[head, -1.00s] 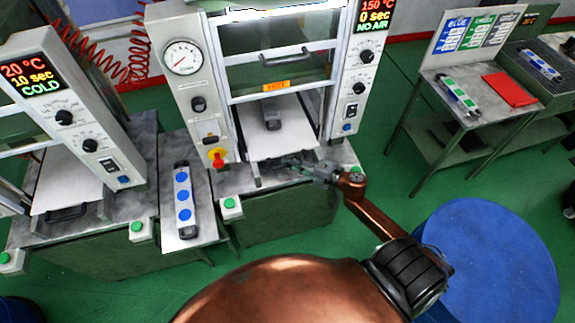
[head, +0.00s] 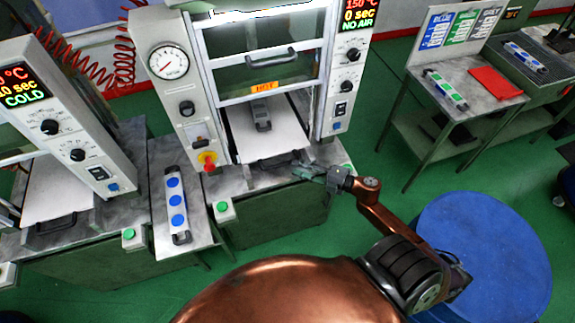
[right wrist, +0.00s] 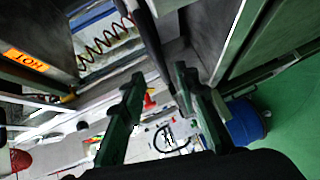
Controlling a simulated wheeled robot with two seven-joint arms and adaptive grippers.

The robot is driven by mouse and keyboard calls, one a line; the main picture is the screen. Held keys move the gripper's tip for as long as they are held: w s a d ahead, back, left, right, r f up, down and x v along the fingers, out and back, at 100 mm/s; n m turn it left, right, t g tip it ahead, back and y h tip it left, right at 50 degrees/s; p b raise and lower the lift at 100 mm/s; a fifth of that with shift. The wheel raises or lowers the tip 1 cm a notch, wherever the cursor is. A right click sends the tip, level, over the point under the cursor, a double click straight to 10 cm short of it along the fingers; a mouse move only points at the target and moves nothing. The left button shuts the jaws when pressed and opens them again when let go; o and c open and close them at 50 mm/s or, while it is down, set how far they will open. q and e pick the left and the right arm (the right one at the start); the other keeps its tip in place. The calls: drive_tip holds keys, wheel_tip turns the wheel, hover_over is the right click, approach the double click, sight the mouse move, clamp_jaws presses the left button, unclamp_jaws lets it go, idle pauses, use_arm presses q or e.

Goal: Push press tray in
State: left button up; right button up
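The press tray (head: 280,147) is a flat white plate in the middle, hot press. It reaches forward from between the press posts, with a dark handle at its front edge. A grey mould (head: 262,118) lies on its back part. My right gripper (head: 304,173) is just right of and in front of the tray's front edge, and looks apart from it. In the right wrist view its two dark green fingers (right wrist: 160,84) stand apart with nothing gripped between them. My left gripper is not in view.
An orange HOT label (head: 264,87) marks the press. The cold press (head: 75,125) stands at the left. A mould with blue dots (head: 175,200) lies on the narrow table between. A blue drum (head: 490,250) stands at the right. Green floor is free beyond my right arm.

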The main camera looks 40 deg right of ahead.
drive_tip(key=shift+v, duration=2.15)
